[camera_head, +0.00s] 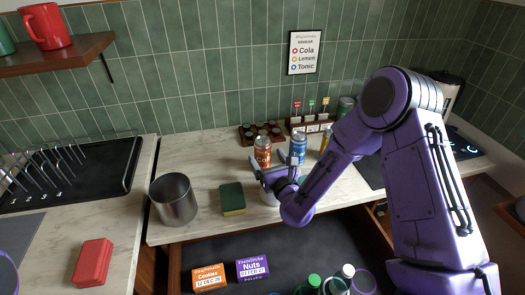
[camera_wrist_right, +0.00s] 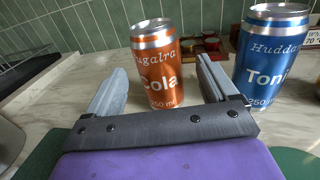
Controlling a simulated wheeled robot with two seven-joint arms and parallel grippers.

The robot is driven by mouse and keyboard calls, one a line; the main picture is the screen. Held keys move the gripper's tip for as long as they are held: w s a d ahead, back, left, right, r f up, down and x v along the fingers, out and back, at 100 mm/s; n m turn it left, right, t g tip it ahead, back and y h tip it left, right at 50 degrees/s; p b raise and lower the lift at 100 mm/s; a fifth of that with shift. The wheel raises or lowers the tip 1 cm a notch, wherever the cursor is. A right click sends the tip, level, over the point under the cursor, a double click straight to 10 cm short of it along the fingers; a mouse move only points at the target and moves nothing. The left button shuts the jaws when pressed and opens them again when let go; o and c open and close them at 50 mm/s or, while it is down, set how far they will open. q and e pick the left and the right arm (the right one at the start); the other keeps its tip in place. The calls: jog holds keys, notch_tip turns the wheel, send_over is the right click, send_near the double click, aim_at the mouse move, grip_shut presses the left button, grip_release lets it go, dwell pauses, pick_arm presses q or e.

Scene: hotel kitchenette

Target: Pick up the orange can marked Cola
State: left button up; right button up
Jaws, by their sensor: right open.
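The orange can marked Cola (camera_head: 262,151) stands upright on the counter, beside a blue can marked Tonic (camera_head: 298,149). In the right wrist view, the orange can (camera_wrist_right: 160,85) shows between the fingers of my right gripper (camera_wrist_right: 161,72), which is open and empty. The blue can (camera_wrist_right: 270,60) stands to the right, outside the right finger. In the head view my right gripper (camera_head: 273,170) is at the near side of the orange can, partly covering its base. I cannot tell how deep the can is between the fingers. My left gripper is not in view.
A metal canister (camera_head: 174,200) and a green-yellow sponge (camera_head: 232,198) stand left of the gripper. A dark rack with small jars (camera_head: 262,134) is behind the cans. An open drawer below holds boxes and bottles. A sign (camera_head: 303,52) hangs on the tiles.

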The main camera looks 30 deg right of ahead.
aim_at(266, 157)
jog(key=w+p, duration=0.1)
jog(key=w, duration=0.2)
jog(key=shift+w+d, duration=0.1)
jog(key=shift+w, duration=0.3)
jog(key=c, duration=1.2)
jog(key=shift+c, duration=0.2)
